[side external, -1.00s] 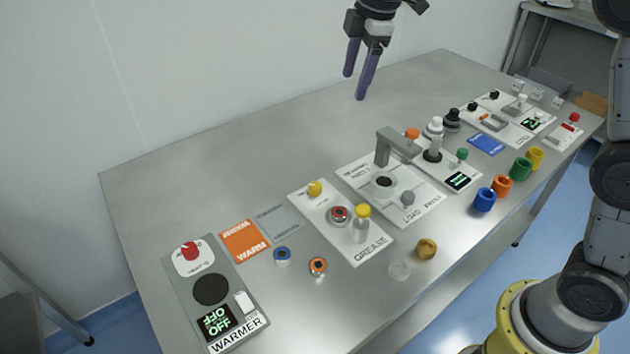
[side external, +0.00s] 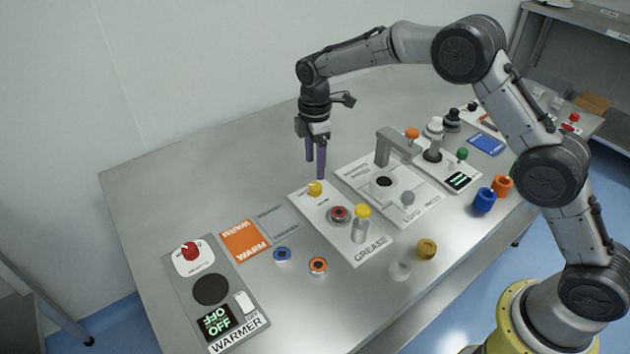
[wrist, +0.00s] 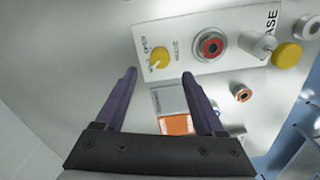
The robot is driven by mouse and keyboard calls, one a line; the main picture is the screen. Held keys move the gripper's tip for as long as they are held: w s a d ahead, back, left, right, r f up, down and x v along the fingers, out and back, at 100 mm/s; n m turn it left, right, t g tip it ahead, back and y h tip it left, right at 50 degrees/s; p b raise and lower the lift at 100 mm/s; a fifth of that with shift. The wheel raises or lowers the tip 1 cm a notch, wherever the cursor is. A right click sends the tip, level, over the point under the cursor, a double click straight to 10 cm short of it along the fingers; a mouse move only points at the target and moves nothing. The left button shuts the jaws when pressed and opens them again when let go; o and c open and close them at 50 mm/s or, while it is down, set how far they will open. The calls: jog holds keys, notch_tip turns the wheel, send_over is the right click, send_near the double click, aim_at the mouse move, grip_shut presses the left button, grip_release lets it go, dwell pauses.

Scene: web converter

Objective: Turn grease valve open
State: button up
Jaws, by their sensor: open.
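The grease valve is a small yellow knob (side external: 315,188) at the back end of the white GREASE panel (side external: 355,253). In the wrist view the yellow knob (wrist: 159,58) sits beside printed labels, one reading OPEN, just past my fingertips and between their lines. My gripper (side external: 316,176) is above the back end of the panel, pointing down, with its purple fingers apart and empty. In the wrist view my gripper (wrist: 160,73) is open, its fingers not touching the knob. Which way the knob's pointer is set is hard to tell.
A grey post with an arm (side external: 383,150) stands on the panel to the right. Orange (side external: 244,240) and grey cards lie left. The table behind is clear.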

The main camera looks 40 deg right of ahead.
aim_at(315, 185)
notch_tip(315, 185, down, 7)
jog(key=shift+r, duration=0.15)
grip_shut()
dwell(0.5)
